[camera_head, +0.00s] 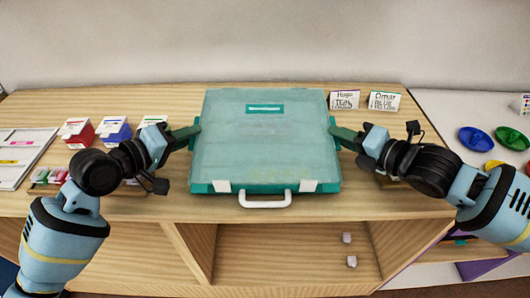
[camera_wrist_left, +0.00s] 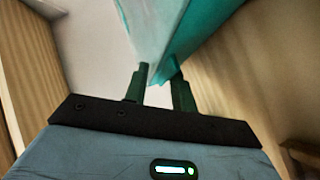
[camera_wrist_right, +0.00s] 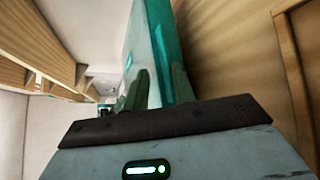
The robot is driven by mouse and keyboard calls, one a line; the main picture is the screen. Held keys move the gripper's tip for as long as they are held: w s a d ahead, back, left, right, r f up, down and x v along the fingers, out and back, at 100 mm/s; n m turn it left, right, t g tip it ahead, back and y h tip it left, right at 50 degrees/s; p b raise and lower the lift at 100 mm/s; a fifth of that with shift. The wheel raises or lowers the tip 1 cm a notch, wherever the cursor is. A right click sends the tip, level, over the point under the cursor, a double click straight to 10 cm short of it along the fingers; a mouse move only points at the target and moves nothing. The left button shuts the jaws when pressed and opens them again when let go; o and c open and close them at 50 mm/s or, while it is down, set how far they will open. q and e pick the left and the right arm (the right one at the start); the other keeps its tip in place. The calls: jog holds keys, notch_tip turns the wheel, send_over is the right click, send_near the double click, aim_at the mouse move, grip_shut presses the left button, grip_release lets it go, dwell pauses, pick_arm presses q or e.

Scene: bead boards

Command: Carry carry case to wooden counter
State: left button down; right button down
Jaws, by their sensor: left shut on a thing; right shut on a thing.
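The carry case (camera_head: 262,148) is a closed teal box with a translucent lid, two white latches and a white handle (camera_head: 265,201) toward me. It is over the wooden counter (camera_head: 370,205); I cannot tell whether it touches the top. My left gripper (camera_head: 192,135) is shut on the case's left side. In the left wrist view the fingers (camera_wrist_left: 158,75) pinch the case edge (camera_wrist_left: 175,35). My right gripper (camera_head: 338,135) is shut on the right side. In the right wrist view the fingers (camera_wrist_right: 157,90) hold the case edge (camera_wrist_right: 160,40).
Small red (camera_head: 77,133) and blue (camera_head: 114,130) boxes with labels stand left of the case. Two name cards (camera_head: 345,100) stand at the back right. A white surface at the right holds blue (camera_head: 477,139) and green (camera_head: 512,138) dishes. Two small pale cubes (camera_head: 347,238) lie in the shelf below.

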pick_arm(q)
jog(key=shift+s+d+r, duration=0.1)
jog(key=shift+s+d, duration=0.05)
jog(key=shift+d, duration=0.15)
pick_arm(e)
jog(key=shift+s+a+r, duration=0.15)
jog(key=shift+a+r, duration=0.05)
jog(key=shift+a, duration=0.15)
pick_arm(q)
jog(key=c, duration=1.5)
grip_release()
jog(key=shift+c, duration=0.2)
pick_arm(e)
jog(key=c, duration=1.5)
grip_release()
jog(key=shift+f, duration=0.1)
jog(key=shift+c, duration=0.2)
pick_arm(q)
jog(key=o, duration=0.4)
pick_arm(e)
jog(key=o, duration=0.4)
jog(key=shift+d, duration=0.1)
pick_arm(q)
jog(key=shift+a, duration=0.15)
pick_arm(e)
jog(key=shift+d, duration=0.1)
pick_arm(q)
jog(key=o, duration=0.8)
pick_arm(e)
jog(key=shift+d, duration=0.1)
